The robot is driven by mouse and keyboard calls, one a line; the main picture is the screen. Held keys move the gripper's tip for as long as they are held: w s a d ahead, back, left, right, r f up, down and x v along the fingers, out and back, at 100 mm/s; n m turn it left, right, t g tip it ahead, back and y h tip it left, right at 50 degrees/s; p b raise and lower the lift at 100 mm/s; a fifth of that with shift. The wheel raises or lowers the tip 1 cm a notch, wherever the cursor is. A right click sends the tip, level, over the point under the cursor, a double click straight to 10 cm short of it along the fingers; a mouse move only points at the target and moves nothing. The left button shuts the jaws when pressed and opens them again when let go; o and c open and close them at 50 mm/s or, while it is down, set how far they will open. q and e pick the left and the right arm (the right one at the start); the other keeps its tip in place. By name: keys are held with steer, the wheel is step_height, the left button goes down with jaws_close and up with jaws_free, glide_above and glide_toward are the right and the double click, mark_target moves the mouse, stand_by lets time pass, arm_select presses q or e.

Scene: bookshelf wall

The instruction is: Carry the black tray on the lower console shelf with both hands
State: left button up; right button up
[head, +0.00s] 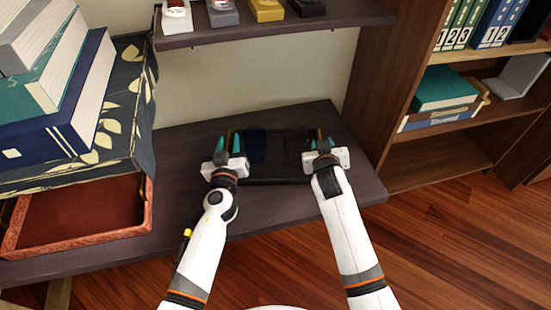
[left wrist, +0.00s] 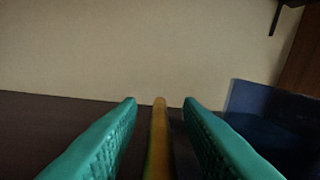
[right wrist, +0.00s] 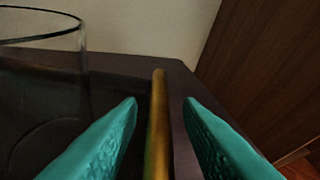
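The black tray (head: 275,181) rests on the dark lower console shelf (head: 178,150). It has a brass-coloured handle at each end, the left one (left wrist: 158,142) and the right one (right wrist: 157,132). My left gripper (head: 222,148) is at the tray's left end, open, with its teal fingers on either side of the left handle and gaps showing. My right gripper (head: 323,146) is at the right end, open around the right handle in the same way. A dark blue object (left wrist: 268,125) and a clear glass (right wrist: 82,95) stand at the tray; their bases are unclear.
A red tray (head: 80,215) and a leaf-patterned cloth (head: 130,105) under stacked books (head: 85,95) are at left. An upper shelf (head: 270,30) with small items overhangs the back. A wooden bookcase (head: 385,80) stands at right. Bare shelf lies in front of the tray.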

arm_select(q)
steer(key=shift+s, duration=0.1)
steer(key=s, duration=1.1)
steer(key=shift+s, duration=0.4)
arm_select(e)
steer(key=shift+s, duration=0.1)
steer(key=v, duration=1.1)
steer(key=shift+s+r, duration=0.2)
steer(key=shift+s, duration=0.15)
steer(key=shift+a, duration=0.1)
